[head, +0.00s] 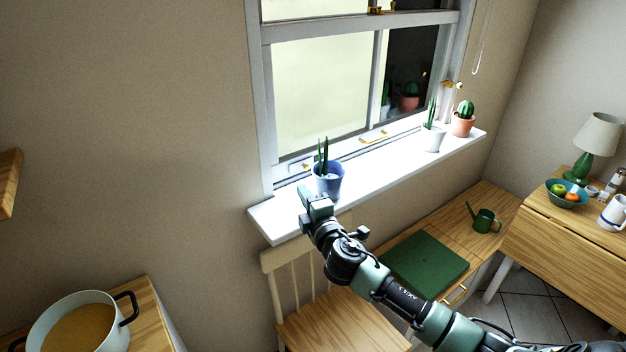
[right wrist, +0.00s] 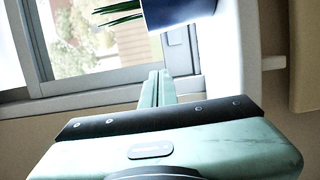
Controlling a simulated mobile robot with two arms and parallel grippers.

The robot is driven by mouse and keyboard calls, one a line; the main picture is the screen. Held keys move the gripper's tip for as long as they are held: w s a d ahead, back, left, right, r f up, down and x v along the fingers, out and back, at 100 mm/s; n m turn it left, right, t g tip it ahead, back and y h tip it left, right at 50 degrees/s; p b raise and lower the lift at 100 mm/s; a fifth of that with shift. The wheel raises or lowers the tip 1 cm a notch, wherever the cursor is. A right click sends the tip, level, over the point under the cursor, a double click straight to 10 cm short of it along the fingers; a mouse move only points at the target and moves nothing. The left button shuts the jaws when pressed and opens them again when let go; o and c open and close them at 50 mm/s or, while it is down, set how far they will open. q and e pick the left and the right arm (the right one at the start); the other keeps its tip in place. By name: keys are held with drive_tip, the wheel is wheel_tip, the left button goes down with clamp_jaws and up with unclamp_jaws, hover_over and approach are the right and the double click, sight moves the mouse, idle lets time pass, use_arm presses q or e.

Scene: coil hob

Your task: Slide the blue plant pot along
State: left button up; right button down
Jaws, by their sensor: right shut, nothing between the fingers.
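The blue plant pot (head: 329,184), with a spiky green plant in it, stands upright near the left end of the white windowsill (head: 272,222). My right gripper (head: 304,191) is at the sill, just left of the pot and on its near side. It is shut and empty. In the right wrist view the shut fingers (right wrist: 158,86) point towards the window, and the dark blue pot (right wrist: 178,12) is at the top edge, partly cut off. I cannot tell whether the fingers touch it. My left gripper is out of view.
A white pot (head: 432,138) and a terracotta pot with a cactus (head: 463,120) stand at the sill's right end. The sill between them and the blue pot is clear. A wooden chair (head: 320,318) and a bench with a green cushion (head: 425,262) are below.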

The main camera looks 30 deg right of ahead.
drive_tip(key=w, duration=0.3)
drive_tip(key=shift+d+r, duration=0.1)
drive_tip(key=shift+d, duration=0.2)
drive_tip(key=d+p, duration=0.1)
drive_tip(key=d, duration=0.1)
drive_tip(key=shift+w+d, duration=0.1)
drive_tip(key=shift+d, duration=0.75)
